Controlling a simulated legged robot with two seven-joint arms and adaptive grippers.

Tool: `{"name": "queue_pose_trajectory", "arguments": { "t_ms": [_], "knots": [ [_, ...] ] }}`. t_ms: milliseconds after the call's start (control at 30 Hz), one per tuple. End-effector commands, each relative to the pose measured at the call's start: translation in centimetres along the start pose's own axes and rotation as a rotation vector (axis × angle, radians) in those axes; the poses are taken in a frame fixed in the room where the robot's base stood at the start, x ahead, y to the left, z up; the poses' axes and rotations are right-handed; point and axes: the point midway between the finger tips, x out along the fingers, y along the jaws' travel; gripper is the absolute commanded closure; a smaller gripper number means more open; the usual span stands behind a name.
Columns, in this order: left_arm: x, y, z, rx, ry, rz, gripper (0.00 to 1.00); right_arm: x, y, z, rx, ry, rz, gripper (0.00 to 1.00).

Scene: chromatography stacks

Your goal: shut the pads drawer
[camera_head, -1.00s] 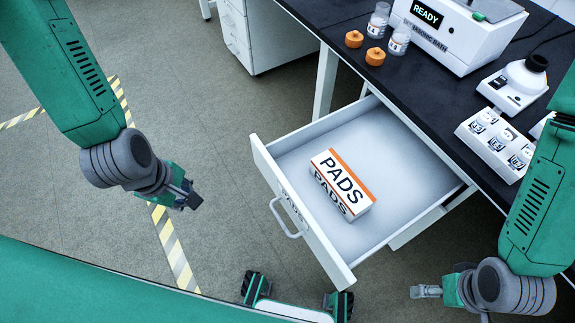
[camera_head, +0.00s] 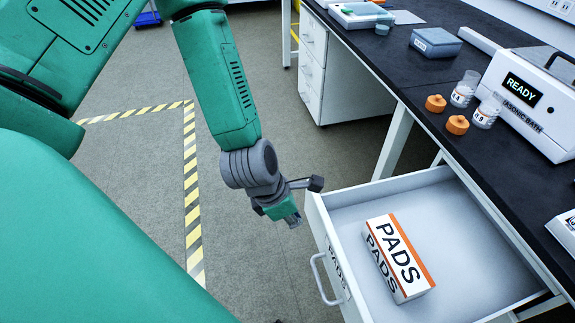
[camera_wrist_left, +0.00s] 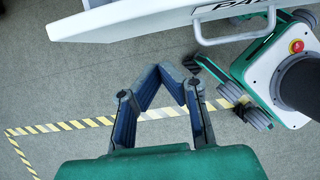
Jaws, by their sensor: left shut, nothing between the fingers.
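The pads drawer (camera_head: 462,235) is pulled out from under the black-topped bench, with its white front and bar handle (camera_head: 322,280) facing left. A white and orange box marked PADS (camera_head: 400,258) lies inside it. My left gripper (camera_head: 303,204) is beside the far-left corner of the drawer front, apart from the handle, shut and empty. In the left wrist view its fingers (camera_wrist_left: 172,75) come together over the floor, with the drawer front (camera_wrist_left: 140,20) and handle (camera_wrist_left: 235,32) above them in the picture. My right gripper is out of view.
The bench top (camera_head: 420,80) carries an ultrasonic bath (camera_head: 530,95), two jars, orange caps (camera_head: 457,125) and a blue-grey box (camera_head: 435,42). A white cabinet (camera_head: 345,75) stands under its far part. Striped floor tape (camera_head: 192,190) crosses clear floor at left.

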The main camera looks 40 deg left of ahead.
Motion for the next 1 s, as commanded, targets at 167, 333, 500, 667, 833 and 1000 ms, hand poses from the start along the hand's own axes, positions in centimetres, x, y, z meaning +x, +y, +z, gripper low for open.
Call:
{"name": "queue_pose_trajectory", "arguments": {
  "t_ms": [167,333,500,667,833,1000],
  "knots": [
    [1.2,0.0,2.4,0.006,-0.002,0.003,1.0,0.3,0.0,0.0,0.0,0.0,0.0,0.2],
    [1.6,0.0,3.5,0.002,-0.001,0.002,1.0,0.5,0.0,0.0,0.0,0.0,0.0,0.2],
    [1.7,0.0,3.8,0.001,0.0,0.001,1.0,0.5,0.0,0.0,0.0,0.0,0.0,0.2],
    [1.7,0.0,3.7,0.001,-0.001,0.001,1.0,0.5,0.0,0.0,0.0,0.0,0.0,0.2],
    [1.7,0.0,4.0,0.001,0.0,0.001,1.0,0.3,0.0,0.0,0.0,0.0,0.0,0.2],
    [2.2,0.0,5.4,0.003,-0.002,0.001,1.0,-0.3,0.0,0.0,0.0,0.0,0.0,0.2]
  ]
}}
